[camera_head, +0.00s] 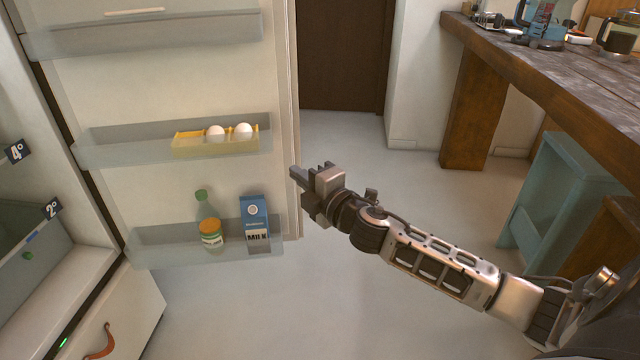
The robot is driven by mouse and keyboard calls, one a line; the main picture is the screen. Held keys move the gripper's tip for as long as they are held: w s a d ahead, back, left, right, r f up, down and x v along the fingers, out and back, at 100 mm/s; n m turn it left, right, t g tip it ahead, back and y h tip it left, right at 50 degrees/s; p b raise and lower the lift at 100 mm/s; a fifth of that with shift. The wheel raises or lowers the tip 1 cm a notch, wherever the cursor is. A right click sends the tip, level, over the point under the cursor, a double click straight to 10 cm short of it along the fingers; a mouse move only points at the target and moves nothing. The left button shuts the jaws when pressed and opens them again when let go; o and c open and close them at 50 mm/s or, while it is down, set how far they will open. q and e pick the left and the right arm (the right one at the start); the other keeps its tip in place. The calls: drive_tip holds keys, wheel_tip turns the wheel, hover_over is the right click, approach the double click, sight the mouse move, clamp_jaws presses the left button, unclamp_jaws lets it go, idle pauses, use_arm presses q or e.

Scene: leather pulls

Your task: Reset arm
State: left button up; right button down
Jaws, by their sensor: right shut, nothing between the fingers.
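My right arm reaches in from the lower right. Its gripper (298,177) is shut and empty. In the picture it lies just right of the free edge of the open fridge door (180,90); I cannot tell whether it touches the door. My left gripper is not in view.
Door shelves hold eggs (243,131) in a yellow tray, a green bottle (203,203), a jar (211,238) and a milk carton (254,222). A drawer with a leather pull (101,343) is lower left. A wooden counter (540,70) and teal stool (560,190) stand right. Floor between is clear.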

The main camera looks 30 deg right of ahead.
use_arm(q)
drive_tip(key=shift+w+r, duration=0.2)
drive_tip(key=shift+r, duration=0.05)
use_arm(e)
drive_tip(key=s, duration=0.1)
drive_tip(key=s+d, duration=0.1)
drive_tip(key=s, duration=0.2)
drive_tip(key=shift+s+d, duration=0.15)
drive_tip(key=shift+d, duration=0.15)
use_arm(q)
drive_tip(key=p, duration=0.2)
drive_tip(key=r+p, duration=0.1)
drive_tip(key=p, duration=0.1)
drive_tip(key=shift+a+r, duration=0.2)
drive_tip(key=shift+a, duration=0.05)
use_arm(e)
drive_tip(key=s+a+f+m+g+y, duration=0.1)
drive_tip(key=s+a+f+m+g, duration=0.2)
drive_tip(key=s+a+f+m, duration=0.4)
drive_tip(key=s+a+f+m+g+y, duration=0.1)
drive_tip(key=s+a+f+m+g, duration=0.3)
drive_tip(key=s+a+f+m, duration=0.3)
drive_tip(key=s+a+m, duration=0.3)
drive_tip(key=s+a, duration=0.1)
drive_tip(key=s, duration=0.3)
drive_tip(key=shift+f, duration=0.15)
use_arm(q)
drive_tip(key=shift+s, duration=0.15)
use_arm(e)
drive_tip(key=shift+w, duration=0.1)
